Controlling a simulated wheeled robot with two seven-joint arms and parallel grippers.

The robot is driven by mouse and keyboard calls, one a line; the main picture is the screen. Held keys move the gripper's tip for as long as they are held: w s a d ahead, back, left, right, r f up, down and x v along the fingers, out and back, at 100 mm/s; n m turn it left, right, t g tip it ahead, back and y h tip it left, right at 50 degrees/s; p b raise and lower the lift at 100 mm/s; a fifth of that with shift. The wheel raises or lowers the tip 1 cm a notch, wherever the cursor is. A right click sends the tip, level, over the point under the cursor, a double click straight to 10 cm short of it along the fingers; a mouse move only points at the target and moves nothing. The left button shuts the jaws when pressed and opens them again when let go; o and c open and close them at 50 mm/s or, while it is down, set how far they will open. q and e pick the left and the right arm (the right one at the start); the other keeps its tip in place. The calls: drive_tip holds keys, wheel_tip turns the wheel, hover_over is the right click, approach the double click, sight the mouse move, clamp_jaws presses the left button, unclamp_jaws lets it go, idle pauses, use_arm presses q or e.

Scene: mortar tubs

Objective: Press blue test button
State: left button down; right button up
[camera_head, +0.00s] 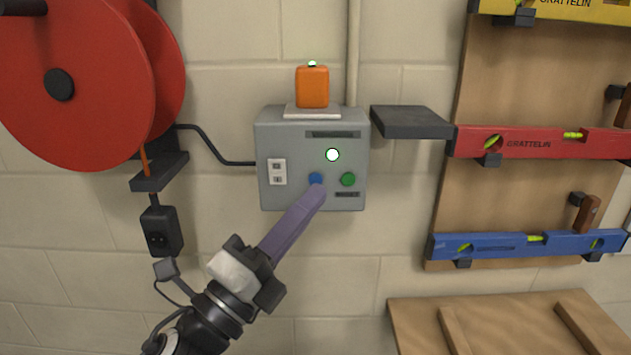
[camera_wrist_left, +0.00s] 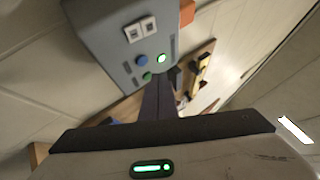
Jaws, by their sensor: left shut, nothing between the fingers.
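The blue test button (camera_head: 316,178) is on the front of a grey wall box (camera_head: 310,140), left of a green button (camera_head: 348,180). A lit round lamp (camera_head: 333,155) is above them. My left gripper (camera_head: 319,189) is shut and empty, its tips just below the blue button in the head view and hiding its lower edge. In the left wrist view the blue button (camera_wrist_left: 141,60) shows whole, and the closed fingers (camera_wrist_left: 158,82) end to the right of the green button. I cannot tell whether the tips touch the box. My right gripper is out of view.
An orange block (camera_head: 312,87) with a small green light sits on top of the box. A dark shelf (camera_head: 411,121) juts out at right. A red reel (camera_head: 75,80) hangs at left. Spirit levels hang on a wooden board (camera_head: 520,85).

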sight(329, 169)
use_arm(q)
drive_tip(key=shift+w, duration=0.9)
drive_tip(key=shift+w, duration=0.1)
idle(1.3)
drive_tip(key=shift+w, duration=0.3)
drive_tip(key=shift+w, duration=0.4)
idle(0.6)
idle(0.3)
drive_tip(key=shift+s, duration=0.8)
drive_tip(key=shift+s, duration=0.1)
